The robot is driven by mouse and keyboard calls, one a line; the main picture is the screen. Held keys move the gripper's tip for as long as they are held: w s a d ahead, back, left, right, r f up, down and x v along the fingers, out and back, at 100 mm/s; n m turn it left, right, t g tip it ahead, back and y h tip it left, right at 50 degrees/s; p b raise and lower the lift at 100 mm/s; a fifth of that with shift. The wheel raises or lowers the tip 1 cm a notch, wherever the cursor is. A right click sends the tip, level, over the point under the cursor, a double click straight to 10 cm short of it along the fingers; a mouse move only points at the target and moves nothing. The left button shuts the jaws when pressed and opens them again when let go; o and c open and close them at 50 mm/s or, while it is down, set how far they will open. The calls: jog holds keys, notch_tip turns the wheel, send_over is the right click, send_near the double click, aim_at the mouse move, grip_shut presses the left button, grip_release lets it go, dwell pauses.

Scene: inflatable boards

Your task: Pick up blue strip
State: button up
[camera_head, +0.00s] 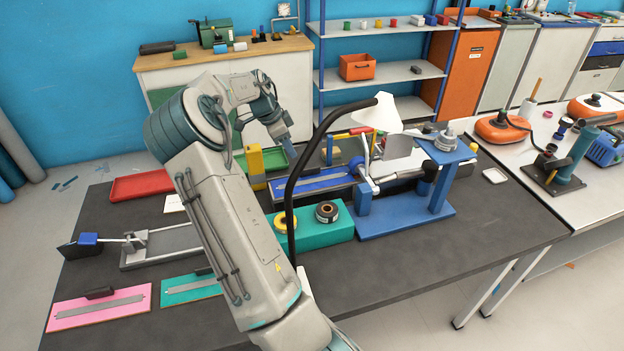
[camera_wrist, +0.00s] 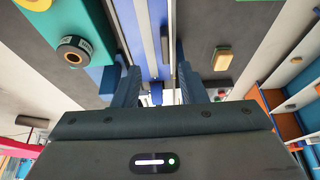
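A long blue board (camera_head: 318,184) with a grey strip along it lies on the dark table behind the teal block. It appears in the wrist view as blue bands (camera_wrist: 150,30) running away between my fingers. My gripper (camera_wrist: 160,88) shows two blue-grey fingers spread apart, with nothing clearly held between them. In the head view my gripper (camera_head: 286,148) points down above the left part of the table, behind the board, with its fingertips hard to make out. The height of the fingers above the board cannot be told.
A teal block (camera_head: 318,234) with tape rolls stands in front of the board, and a black curved lamp arm (camera_head: 292,185) crosses before it. A blue stand (camera_head: 405,219) is to the right. A yellow block (camera_head: 255,164) and a red tray (camera_head: 142,186) are to the left.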

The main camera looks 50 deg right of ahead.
send_near(313, 178)
jog(key=shift+w+d+f+p, duration=0.2)
jog(key=shift+f+p, duration=0.35)
jog(key=shift+f, duration=0.4)
jog(key=shift+w+d+f+p, duration=0.15)
jog(key=shift+w+f+p, duration=0.3)
jog(key=shift+f, duration=0.55)
jog(key=shift+w+d+f+p, duration=0.15)
jog(key=shift+f+p, duration=0.45)
jog(key=shift+f, duration=0.35)
grip_shut()
